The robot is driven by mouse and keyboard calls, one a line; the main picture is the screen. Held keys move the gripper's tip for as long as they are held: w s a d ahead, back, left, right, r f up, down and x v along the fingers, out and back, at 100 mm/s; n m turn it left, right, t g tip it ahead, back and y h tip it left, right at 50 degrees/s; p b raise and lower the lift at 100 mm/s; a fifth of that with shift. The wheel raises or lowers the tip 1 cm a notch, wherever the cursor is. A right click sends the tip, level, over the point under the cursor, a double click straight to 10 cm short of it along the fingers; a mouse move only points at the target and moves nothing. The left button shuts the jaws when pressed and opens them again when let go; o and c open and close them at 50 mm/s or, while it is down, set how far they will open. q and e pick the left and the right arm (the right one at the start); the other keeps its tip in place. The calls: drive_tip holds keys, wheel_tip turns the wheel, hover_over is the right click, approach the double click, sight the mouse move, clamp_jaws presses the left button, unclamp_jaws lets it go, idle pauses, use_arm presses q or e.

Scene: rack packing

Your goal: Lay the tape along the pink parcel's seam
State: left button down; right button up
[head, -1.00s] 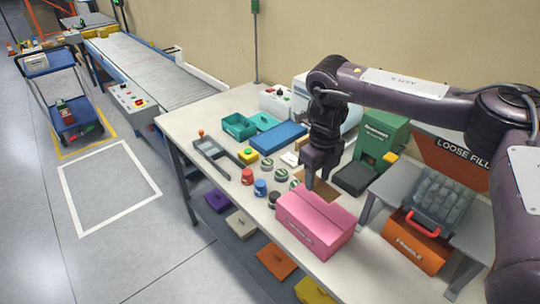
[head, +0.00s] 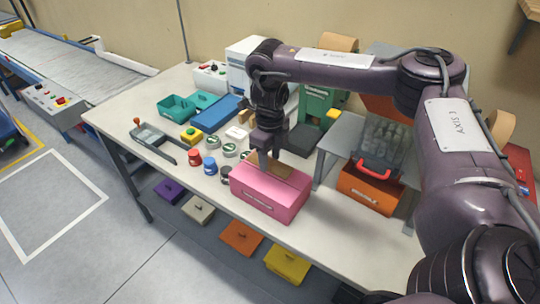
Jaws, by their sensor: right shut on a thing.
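The pink parcel (head: 266,199) stands on the near edge of the white workbench, its label facing me. A brown, tape-like piece (head: 285,166) shows at the parcel's far top side. My right gripper (head: 266,164) points down over the parcel's far top edge, beside the brown piece. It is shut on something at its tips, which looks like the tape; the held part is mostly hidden. I cannot tell whether the brown piece lies flat on the seam. My left gripper is not in view.
Several small round items, including a red one (head: 195,158) and a blue one (head: 210,166), stand left of the parcel. A grey stand with an orange box (head: 367,190) is to its right. A green machine (head: 318,104) stands behind. Coloured boxes lie below the bench.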

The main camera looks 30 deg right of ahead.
sight(270, 163)
drive_tip(key=shift+r, duration=0.1)
drive_tip(key=shift+f+b, duration=0.75)
drive_tip(key=shift+f, duration=1.45)
idle(0.5)
drive_tip(key=o, duration=1)
wheel_tip(270, 163, up, 8)
drive_tip(key=shift+f+p, duration=0.1)
drive_tip(key=shift+p, duration=0.45)
drive_tip(key=shift+d, duration=0.1)
